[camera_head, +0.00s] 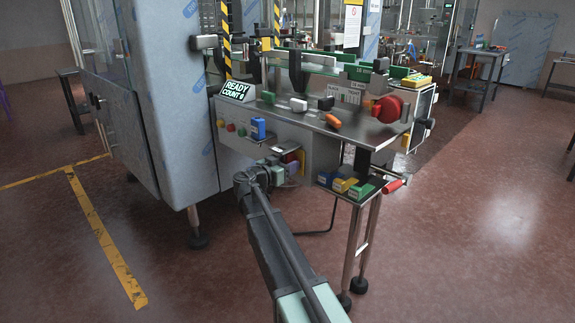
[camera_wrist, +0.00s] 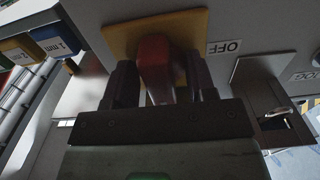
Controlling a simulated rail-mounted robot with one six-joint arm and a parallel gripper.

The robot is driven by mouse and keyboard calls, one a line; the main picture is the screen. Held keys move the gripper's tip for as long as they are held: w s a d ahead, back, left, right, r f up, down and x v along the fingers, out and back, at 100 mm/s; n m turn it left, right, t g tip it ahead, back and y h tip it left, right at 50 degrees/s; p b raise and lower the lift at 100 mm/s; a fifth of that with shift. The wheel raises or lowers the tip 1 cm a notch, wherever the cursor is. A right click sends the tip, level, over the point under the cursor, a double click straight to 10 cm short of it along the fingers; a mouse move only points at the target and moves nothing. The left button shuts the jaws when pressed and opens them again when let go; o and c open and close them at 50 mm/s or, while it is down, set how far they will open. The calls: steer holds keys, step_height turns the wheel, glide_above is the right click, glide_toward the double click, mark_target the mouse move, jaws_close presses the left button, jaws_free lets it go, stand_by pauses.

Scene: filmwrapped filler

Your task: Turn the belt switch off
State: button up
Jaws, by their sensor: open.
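The belt switch shows in the wrist view as a red handle (camera_wrist: 155,66) on a yellow plate (camera_wrist: 190,27) fixed to a grey panel. An "OFF" label (camera_wrist: 224,47) is beside the plate. My gripper (camera_wrist: 160,85) is open, with one dark finger on each side of the red handle. I cannot tell whether the fingers touch it. In the head view the red and yellow switch (camera_head: 298,157) is small on the front of the machine, and my gripper (camera_head: 277,168) is in front of it, partly hiding it.
Blue, yellow and green blocks (camera_head: 343,184) sit on a low shelf to the right of my arm. A metal bracket (camera_wrist: 262,92) is right of the gripper in the wrist view. A display reads "READY COUNT 6" (camera_head: 235,91). A red handwheel (camera_head: 387,109) is on the machine's right end.

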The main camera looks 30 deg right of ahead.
steer(key=shift+d, duration=0.1)
steer(key=c, duration=0.9)
steer(key=shift+n, duration=0.3)
steer(key=n, duration=0.8)
steer(key=shift+s+n, duration=0.1)
steer(key=shift+n, duration=0.3)
steer(key=n, duration=0.4)
steer(key=shift+r, duration=0.15)
steer(key=shift+n, duration=2.3)
